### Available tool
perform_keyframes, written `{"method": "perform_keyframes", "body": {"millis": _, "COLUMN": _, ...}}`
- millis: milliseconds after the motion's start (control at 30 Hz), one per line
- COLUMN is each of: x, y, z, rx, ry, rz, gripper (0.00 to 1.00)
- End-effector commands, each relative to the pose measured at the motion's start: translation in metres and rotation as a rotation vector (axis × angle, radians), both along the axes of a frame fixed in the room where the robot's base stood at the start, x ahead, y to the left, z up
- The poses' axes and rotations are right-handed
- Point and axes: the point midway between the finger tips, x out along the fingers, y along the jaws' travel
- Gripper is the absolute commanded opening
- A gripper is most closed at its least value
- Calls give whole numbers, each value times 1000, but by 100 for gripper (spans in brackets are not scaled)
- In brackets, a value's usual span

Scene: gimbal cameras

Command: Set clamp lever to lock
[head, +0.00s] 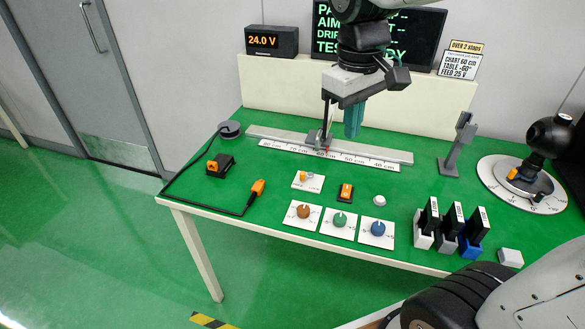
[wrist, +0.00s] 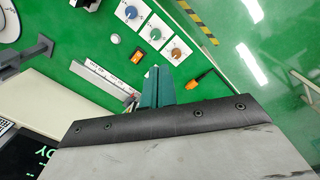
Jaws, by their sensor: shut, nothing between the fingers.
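A small white plate (head: 307,185) with an orange part on top lies on the green table. The gimbal camera (head: 545,138) on the round dial base at the right also has a small orange part (head: 512,174) low on its side. I cannot tell which is the clamp lever, or read its setting. My gripper (head: 353,134) points down above the ruler rail, right of the sliding carriage (head: 319,139). Its teal fingers are together and empty, apart from both orange parts. The closed fingers also show in the wrist view (wrist: 157,86).
Brown (head: 303,211), green (head: 340,219) and blue (head: 378,228) knobs line the front. An orange-topped black switch (head: 345,192) and a white button (head: 379,200) are behind them. Several dark blocks stand at front right. A grey post (head: 458,146) stands right of the rail.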

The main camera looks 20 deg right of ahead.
Motion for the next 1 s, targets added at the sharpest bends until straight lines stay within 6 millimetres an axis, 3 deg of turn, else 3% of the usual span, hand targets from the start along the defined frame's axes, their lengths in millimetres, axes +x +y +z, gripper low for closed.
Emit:
{"method": "perform_keyframes", "body": {"millis": 33, "x": 25, "y": 5, "z": -6, "rx": -10, "ry": 24, "rz": 49, "gripper": 0}}
{"method": "perform_keyframes", "body": {"millis": 267, "x": 126, "y": 29, "z": -45, "rx": -52, "ry": 102, "rz": 277, "gripper": 0}}
{"method": "perform_keyframes", "body": {"millis": 500, "x": 215, "y": 61, "z": -117, "rx": -85, "ry": 180, "rz": 506, "gripper": 0}}
{"method": "perform_keyframes", "body": {"millis": 700, "x": 254, "y": 80, "z": -169, "rx": -99, "ry": 224, "rz": 632, "gripper": 0}}
{"method": "perform_keyframes", "body": {"millis": 800, "x": 262, "y": 85, "z": -182, "rx": -102, "ry": 234, "rz": 662, "gripper": 0}}
{"method": "perform_keyframes", "body": {"millis": 1000, "x": 266, "y": 87, "z": -187, "rx": -103, "ry": 237, "rz": 675, "gripper": 0}}
